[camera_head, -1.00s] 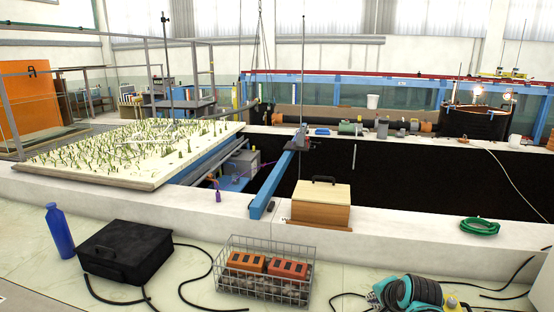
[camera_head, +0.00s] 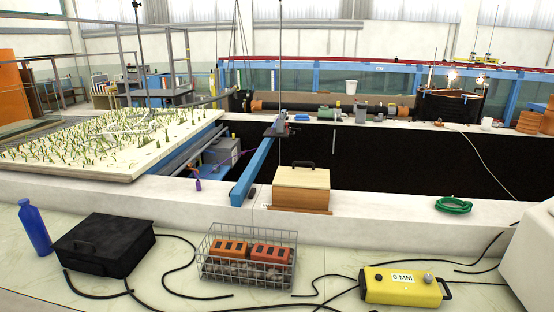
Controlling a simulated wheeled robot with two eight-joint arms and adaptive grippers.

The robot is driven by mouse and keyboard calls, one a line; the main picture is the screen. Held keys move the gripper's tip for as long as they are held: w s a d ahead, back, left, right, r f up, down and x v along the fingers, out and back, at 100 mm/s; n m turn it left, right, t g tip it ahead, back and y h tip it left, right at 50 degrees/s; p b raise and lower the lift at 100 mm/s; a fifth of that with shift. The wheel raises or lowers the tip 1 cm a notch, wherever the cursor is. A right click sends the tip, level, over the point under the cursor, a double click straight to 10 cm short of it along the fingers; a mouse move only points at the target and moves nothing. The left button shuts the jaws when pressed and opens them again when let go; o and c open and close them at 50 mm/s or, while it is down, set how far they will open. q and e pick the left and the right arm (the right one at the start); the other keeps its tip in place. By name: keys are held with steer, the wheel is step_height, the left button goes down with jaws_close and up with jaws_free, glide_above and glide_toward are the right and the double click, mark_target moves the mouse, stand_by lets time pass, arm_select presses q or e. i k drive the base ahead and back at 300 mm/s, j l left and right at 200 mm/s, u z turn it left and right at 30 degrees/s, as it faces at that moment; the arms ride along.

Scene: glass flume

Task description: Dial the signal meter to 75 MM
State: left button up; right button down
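The signal meter (camera_head: 385,287) is a yellow box on the pale counter at the bottom right of the head view. Its white display (camera_head: 402,278) reads 0 MM. A round grey knob (camera_head: 428,279) sits on its top, right of the display. A black handle is at its right end. Neither gripper shows in the head view, and nothing touches the knob.
A wire basket (camera_head: 246,277) with orange blocks stands left of the meter. A black case (camera_head: 104,243) and a blue bottle (camera_head: 34,229) are further left. Black cables run across the counter around the meter. A wooden box (camera_head: 301,187) and green hose (camera_head: 453,205) lie behind.

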mark_target(428, 278)
steer(key=z, duration=1.25)
